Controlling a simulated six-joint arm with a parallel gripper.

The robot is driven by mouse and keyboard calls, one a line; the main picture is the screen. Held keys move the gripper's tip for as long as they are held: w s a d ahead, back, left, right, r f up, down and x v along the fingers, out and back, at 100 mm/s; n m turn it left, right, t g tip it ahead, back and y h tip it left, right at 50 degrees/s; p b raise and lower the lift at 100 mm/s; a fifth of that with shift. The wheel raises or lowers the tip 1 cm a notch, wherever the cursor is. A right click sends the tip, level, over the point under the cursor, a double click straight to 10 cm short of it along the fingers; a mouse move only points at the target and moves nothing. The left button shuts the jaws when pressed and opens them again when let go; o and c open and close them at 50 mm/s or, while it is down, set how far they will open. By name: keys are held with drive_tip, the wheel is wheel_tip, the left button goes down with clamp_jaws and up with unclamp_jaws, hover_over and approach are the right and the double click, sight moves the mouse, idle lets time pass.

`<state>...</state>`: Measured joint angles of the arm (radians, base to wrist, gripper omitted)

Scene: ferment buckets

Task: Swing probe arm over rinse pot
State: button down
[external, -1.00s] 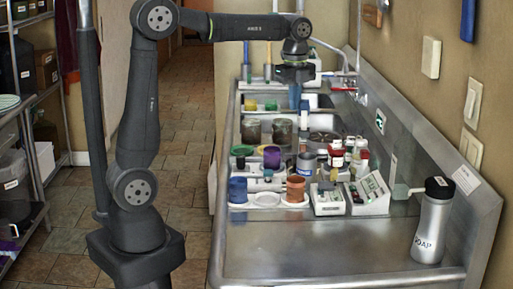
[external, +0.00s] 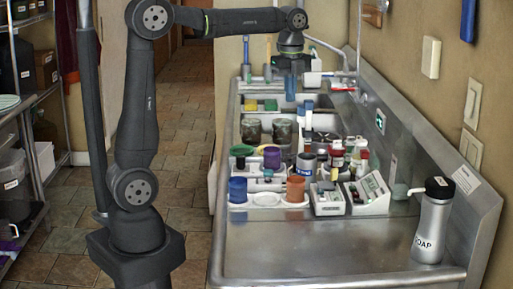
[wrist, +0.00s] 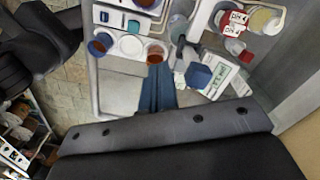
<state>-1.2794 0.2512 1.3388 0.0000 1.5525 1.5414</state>
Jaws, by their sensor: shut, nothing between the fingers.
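My gripper (external: 290,90) is shut and empty, pointing down above the far part of the steel counter; its blue fingers also show in the wrist view (wrist: 157,90). A white tray (external: 266,206) on the counter holds a blue pot (external: 238,190), a low white disc (external: 267,199) and an orange-brown pot (external: 295,189). Two white meter boxes, the left one (external: 327,200) and the right one (external: 369,194), stand right of the tray. A small blue block (wrist: 198,75) shows by a meter in the wrist view. I cannot tell which part is the probe arm or which pot is for rinsing.
Bottles with red and white caps (external: 337,155) crowd behind the meters. Purple (external: 272,157) and green-topped (external: 242,152) containers stand behind the tray. A soap bottle (external: 432,225) stands at the right. The front counter (external: 330,250) is clear.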

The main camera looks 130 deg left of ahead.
wheel_tip(320, 180, up, 4)
drive_tip(key=shift+f, duration=0.2)
idle(1.8)
